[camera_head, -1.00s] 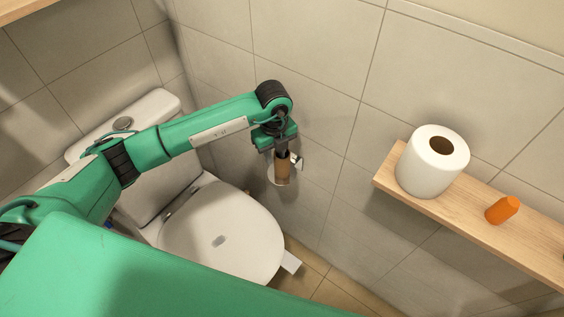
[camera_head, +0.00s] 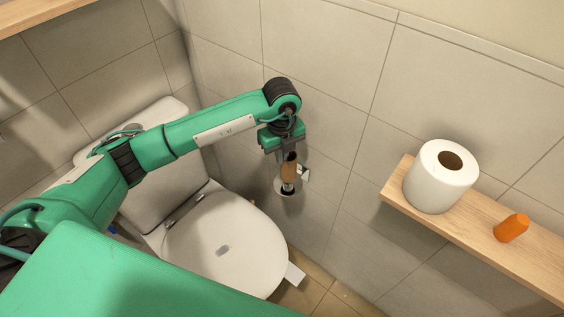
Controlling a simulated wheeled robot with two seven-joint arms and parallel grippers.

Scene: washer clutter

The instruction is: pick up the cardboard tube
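The brown cardboard tube (camera_head: 289,167) stands roughly upright at the wall holder, just right of the toilet. My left gripper (camera_head: 288,155) reaches down from above with its fingers around the upper part of the tube and appears shut on it. The gripper body and fingers hide the tube's top. Below the tube, a metallic post of the holder (camera_head: 288,188) shows. I cannot tell whether the tube is fully clear of the post. My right gripper is not in view.
The toilet (camera_head: 222,250), lid closed, is below and left of the holder. The tiled wall stands close behind the gripper. A wooden shelf (camera_head: 470,230) at the right holds a white paper roll (camera_head: 436,190) and an orange object (camera_head: 511,228).

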